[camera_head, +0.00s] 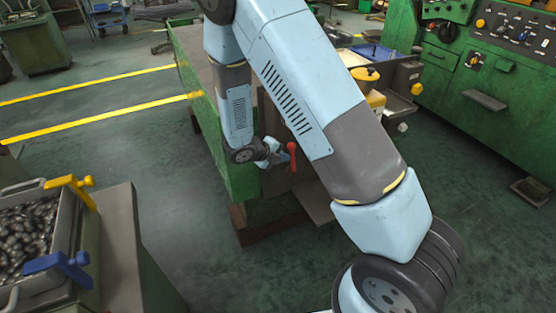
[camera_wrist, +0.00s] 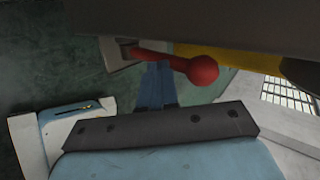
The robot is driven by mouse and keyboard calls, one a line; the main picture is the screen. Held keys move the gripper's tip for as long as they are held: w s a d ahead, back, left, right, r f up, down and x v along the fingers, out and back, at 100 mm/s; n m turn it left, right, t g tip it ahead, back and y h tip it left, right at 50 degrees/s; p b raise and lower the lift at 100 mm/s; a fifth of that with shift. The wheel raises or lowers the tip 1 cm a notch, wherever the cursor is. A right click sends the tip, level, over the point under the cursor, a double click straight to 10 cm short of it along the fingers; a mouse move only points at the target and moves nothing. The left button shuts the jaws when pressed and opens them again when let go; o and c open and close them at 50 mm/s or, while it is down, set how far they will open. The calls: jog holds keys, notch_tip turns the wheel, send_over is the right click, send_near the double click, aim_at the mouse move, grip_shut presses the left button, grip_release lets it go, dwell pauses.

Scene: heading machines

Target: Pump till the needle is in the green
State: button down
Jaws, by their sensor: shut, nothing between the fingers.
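A red lever (camera_head: 291,155) with a ball knob stands out at the end of the green machine bench. In the wrist view the red knob (camera_wrist: 202,71) is at the end of a red rod that runs to the left. My gripper (camera_head: 276,157) is just left of the lever in the head view. In the wrist view my gripper's (camera_wrist: 163,68) blue fingers are together and empty, with their tips right at the rod beside the knob. I cannot tell whether they touch it. No gauge, needle or green zone can be made out in either view.
My arm covers much of the middle of the head view. A green bench (camera_head: 222,150) stands behind my gripper, and a green control cabinet (camera_head: 490,110) is at the right. A bin of dark metal parts (camera_head: 28,235) stands at the lower left. Floor between bin and bench is clear.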

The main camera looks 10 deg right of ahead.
jog(key=shift+d, duration=0.15)
jog(key=shift+w+d+r+g+y, duration=0.15)
jog(key=shift+d+r+y, duration=0.05)
jog(key=shift+d+y, duration=0.25)
jog(key=shift+w+d+r+g+y, duration=0.1)
jog(key=shift+d+r+g+y, duration=0.05)
jog(key=shift+d+y, duration=0.25)
jog(key=shift+a, duration=0.15)
